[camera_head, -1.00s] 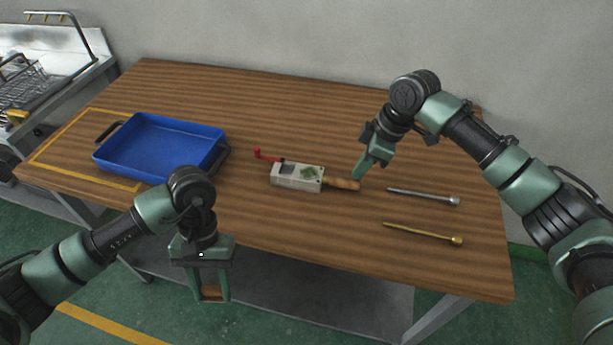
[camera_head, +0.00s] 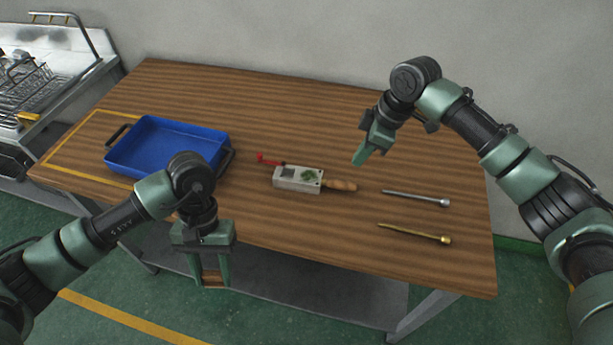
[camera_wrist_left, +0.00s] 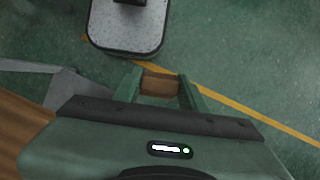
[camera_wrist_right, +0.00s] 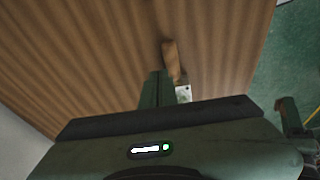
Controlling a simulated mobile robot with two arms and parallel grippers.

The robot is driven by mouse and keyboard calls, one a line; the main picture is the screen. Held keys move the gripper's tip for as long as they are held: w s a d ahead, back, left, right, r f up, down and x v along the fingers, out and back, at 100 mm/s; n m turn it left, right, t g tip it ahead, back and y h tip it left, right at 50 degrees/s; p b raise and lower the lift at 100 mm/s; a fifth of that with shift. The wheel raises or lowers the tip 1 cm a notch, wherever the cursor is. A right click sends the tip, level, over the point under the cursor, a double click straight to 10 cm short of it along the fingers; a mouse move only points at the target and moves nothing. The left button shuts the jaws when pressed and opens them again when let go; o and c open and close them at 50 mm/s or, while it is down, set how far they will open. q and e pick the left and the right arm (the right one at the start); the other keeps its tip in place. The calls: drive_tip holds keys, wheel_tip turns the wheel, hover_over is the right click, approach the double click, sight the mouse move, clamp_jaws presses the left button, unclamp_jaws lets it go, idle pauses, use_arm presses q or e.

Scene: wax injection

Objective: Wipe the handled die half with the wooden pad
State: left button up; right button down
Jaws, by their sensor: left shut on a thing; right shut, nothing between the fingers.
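My right gripper (camera_head: 360,161) is shut and empty, above the table just behind the wooden handle. The right wrist view shows the handle (camera_wrist_right: 170,60) beyond its fingers, the block mostly hidden.
A blue tray (camera_head: 165,147) with dark handles stands at the left of the table. A silver rod (camera_head: 416,197) and a brass rod (camera_head: 414,233) lie to the right of the die half. A metal unit with a wire rack (camera_head: 35,85) stands at the far left.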

use_arm(q)
drive_tip(key=shift+f, duration=0.1)
